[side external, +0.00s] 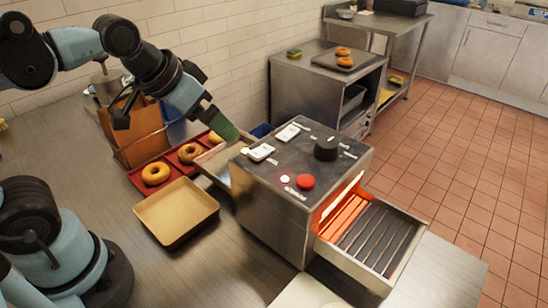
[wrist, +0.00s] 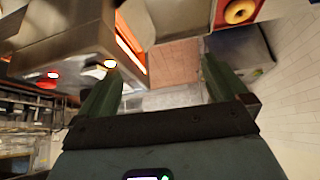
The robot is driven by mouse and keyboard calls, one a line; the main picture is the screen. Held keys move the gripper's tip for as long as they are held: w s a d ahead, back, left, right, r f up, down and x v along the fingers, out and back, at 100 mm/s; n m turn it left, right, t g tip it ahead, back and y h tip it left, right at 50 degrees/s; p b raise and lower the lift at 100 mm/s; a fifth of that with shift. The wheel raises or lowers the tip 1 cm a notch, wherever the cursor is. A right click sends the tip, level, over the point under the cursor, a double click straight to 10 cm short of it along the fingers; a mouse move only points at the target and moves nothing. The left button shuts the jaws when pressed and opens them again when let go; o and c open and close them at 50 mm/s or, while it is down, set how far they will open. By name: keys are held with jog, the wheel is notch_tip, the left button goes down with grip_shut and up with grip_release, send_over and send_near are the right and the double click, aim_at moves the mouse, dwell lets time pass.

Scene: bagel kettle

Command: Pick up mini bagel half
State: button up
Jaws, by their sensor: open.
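My gripper (side external: 226,130) is above the left end of the steel conveyor toaster (side external: 262,195), pointing down and to the right. In the wrist view its two green fingers (wrist: 160,82) are apart with nothing between them. Several ring bagels lie on a red tray (side external: 133,176): a near one (side external: 156,174), a middle one (side external: 190,152) and a far one partly behind my gripper. One bagel (wrist: 240,11) shows at the top of the wrist view. I cannot tell which thing is the mini bagel half.
An empty tan tray (side external: 176,212) lies in front of the red tray. The toaster has a red button (side external: 305,181), a black knob (side external: 326,148) and a glowing outlet above a slatted chute (side external: 372,237). A brown holder (side external: 135,130) stands behind.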

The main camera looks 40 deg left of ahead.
jog(key=d+m+g, duration=0.1)
jog(key=d, duration=0.3)
jog(key=w+d+r+m+h, duration=0.1)
jog(key=d+m, duration=0.1)
jog(key=d, duration=0.2)
jog(key=d+m+g, duration=0.1)
jog(key=d, duration=0.4)
jog(key=shift+w+r+m+g+h, duration=0.2)
jog(key=shift+r+m+g+h, duration=0.05)
jog(key=shift+m+g+h, duration=0.05)
jog(key=s+d+m+g, duration=0.2)
jog(key=s+d+m, duration=0.1)
jog(key=d, duration=0.8)
jog(key=m+g, duration=0.1)
jog(key=m, duration=0.2)
send_over(342, 307)
jog(key=s, duration=0.3)
jog(key=shift+y, duration=0.4)
jog(key=f, duration=1.5)
jog(key=shift+d+f, duration=0.25)
jog(key=shift+d, duration=0.05)
jog(key=shift+w+f, duration=0.1)
jog(key=shift+f, duration=2.55)
jog(key=c, duration=1.1)
